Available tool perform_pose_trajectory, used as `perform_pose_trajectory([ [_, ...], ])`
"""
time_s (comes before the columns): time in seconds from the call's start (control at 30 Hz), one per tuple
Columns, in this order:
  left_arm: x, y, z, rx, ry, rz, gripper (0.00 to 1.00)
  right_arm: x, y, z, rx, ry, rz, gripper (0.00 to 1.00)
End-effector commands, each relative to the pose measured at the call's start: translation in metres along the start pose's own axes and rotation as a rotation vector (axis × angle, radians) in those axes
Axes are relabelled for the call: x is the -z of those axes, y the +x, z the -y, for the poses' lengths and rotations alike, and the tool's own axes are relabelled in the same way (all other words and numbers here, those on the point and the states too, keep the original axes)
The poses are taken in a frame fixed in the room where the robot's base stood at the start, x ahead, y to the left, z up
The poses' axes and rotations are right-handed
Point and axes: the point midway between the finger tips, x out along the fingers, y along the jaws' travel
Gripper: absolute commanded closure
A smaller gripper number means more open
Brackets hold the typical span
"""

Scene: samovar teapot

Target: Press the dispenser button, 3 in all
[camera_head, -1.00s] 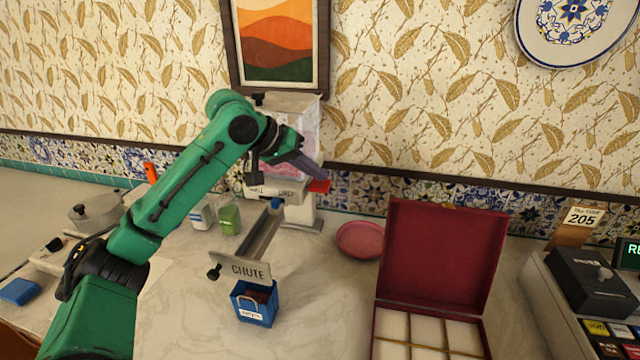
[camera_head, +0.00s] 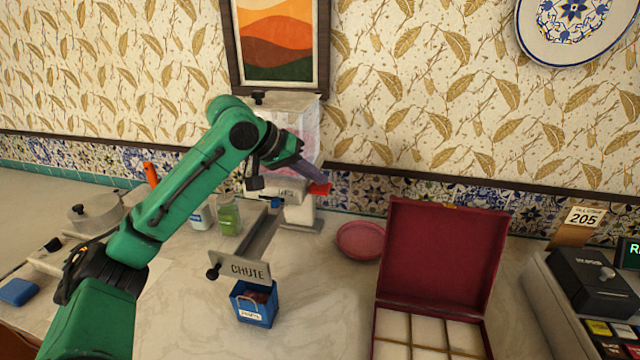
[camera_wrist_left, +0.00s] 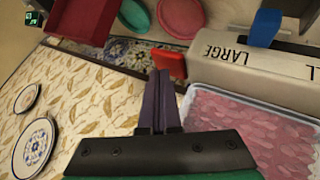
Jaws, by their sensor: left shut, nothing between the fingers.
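The dispenser (camera_head: 290,190) stands against the wall, with a clear bin of pink pieces above a pale base. It has a red button (camera_head: 320,188) on its right and a blue button (camera_head: 277,202) on its left. The wrist view shows the red button (camera_wrist_left: 170,64) beside the word LARGE, and the blue button (camera_wrist_left: 265,28). My left gripper (camera_head: 322,174) is shut and empty, its fingertips right at the red button; I cannot tell whether they touch. Part of the bin is hidden behind my left gripper and arm. My right gripper is not in view.
A sloping chute (camera_head: 245,269) leads down to a blue container (camera_head: 253,315) with dark contents. A pink dish (camera_head: 360,240) and an open red box (camera_head: 440,250) with pale compartments lie to the right. Jars (camera_head: 229,220) stand left of the chute. A till (camera_head: 590,290) is far right.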

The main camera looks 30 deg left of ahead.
Motion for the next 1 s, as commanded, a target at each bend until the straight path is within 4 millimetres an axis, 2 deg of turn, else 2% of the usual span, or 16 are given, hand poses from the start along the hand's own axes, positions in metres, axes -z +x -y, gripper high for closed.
perform_pose_trajectory([
  [1.0,-0.0077,0.0100,0.0071,0.002,-0.001,0.005,1.00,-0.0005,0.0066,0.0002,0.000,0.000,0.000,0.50],
])
